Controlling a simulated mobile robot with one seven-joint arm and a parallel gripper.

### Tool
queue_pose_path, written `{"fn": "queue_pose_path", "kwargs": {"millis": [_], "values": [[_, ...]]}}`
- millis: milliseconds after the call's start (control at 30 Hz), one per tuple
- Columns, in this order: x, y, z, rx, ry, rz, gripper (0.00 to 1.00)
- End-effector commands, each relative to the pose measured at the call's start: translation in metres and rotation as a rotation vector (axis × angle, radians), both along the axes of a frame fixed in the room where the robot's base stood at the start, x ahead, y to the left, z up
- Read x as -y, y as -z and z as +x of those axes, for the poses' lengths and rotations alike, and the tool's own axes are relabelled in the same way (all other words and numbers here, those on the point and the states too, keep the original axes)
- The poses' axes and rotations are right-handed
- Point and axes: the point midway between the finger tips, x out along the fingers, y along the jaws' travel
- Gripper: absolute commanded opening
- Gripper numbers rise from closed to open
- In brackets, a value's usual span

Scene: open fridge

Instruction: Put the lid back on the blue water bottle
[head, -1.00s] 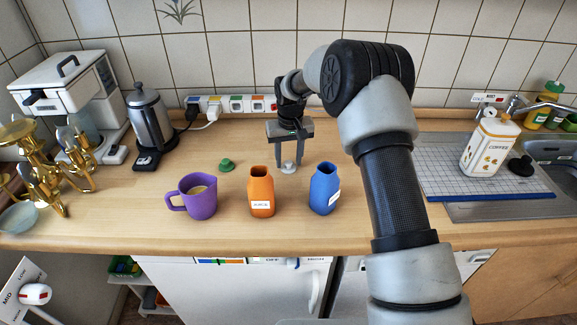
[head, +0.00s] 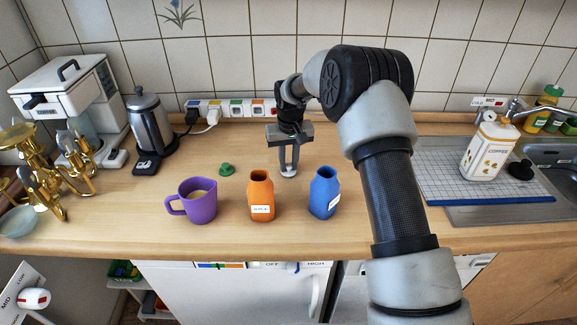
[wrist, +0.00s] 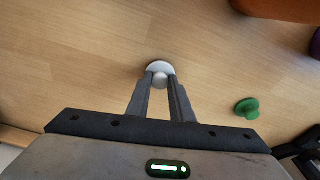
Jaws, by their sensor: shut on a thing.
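The blue bottle (head: 325,193) stands upright and uncapped on the wooden counter, right of the orange bottle. My gripper (head: 289,170) is behind and left of it, pointing down. Its fingers are shut on a small white lid (wrist: 160,70) with a round knob, at counter level. Whether the lid still touches the counter I cannot tell. A green lid (head: 226,169) lies on the counter to the left of my gripper and also shows at the right of the wrist view (wrist: 247,108).
The orange bottle (head: 261,197), also open, and a purple mug (head: 196,201) stand left of the blue bottle. A kettle (head: 150,122) and coffee machine (head: 70,95) are at the back left. A coffee canister (head: 489,150) and a black lid (head: 521,169) are at the right.

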Motion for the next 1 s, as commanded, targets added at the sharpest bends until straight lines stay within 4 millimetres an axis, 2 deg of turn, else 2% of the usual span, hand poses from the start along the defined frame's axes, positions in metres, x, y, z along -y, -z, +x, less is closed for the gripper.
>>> {"fn": "queue_pose_path", "kwargs": {"millis": [200,400,567,667,800,1000], "values": [[0.000,-0.045,0.002,0.008,0.001,0.002,0.00],[0.000,-0.080,0.002,0.008,0.001,0.001,0.00],[0.010,-0.112,-0.012,0.008,0.023,-0.005,0.00],[0.027,-0.138,-0.033,0.010,0.060,-0.012,0.00],[0.053,-0.171,-0.074,0.009,0.132,-0.018,0.00],[0.081,-0.200,-0.127,0.005,0.222,-0.013,0.00]]}}
